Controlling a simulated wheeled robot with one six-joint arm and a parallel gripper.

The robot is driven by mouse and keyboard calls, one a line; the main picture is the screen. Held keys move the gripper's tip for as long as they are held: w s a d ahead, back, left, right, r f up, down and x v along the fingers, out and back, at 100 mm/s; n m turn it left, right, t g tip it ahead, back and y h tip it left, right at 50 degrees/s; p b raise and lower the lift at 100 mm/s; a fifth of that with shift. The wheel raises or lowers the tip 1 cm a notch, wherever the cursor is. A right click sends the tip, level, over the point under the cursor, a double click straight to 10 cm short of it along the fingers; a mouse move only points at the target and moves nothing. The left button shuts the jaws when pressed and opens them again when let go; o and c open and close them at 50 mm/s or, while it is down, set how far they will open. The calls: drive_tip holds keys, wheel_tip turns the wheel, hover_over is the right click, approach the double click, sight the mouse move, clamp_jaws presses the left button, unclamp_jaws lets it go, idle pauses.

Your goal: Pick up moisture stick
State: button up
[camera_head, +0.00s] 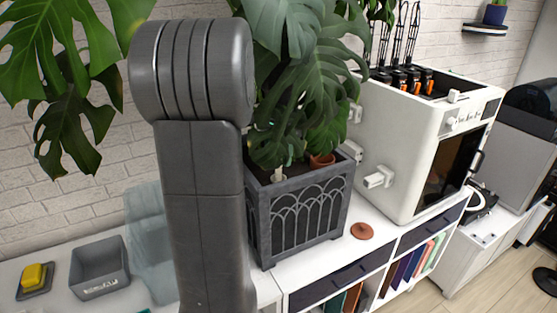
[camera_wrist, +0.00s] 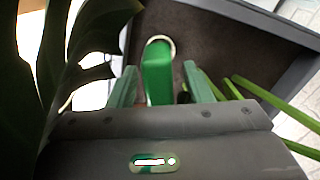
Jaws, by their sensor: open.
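The moisture stick (camera_wrist: 157,78) shows in the wrist view as a green upright body with a pale rounded rim at its far end, over the dark soil of the planter. My gripper (camera_wrist: 160,68) is open, with one pale green finger on each side of the stick. Gaps show between the fingers and the stick, and I cannot tell whether either touches it. In the head view the grey planter (camera_head: 300,225) stands on the white cabinet, and my gripper is hidden there behind my arm and the leaves.
Large monstera leaves (camera_head: 300,75) hang over the planter, and one leaf (camera_wrist: 70,60) covers the left of the wrist view. Green stems (camera_wrist: 270,100) lie right of my fingers. A white machine (camera_head: 405,140) stands right of the planter. A grey bin (camera_head: 98,268) sits at left.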

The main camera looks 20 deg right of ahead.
clamp_jaws()
drive_tip(key=shift+r, duration=0.1)
wheel_tip(320, 180, up, 10)
drive_tip(key=shift+r, duration=0.1)
wheel_tip(320, 180, up, 8)
drive_tip(key=p, duration=0.7)
idle(0.7)
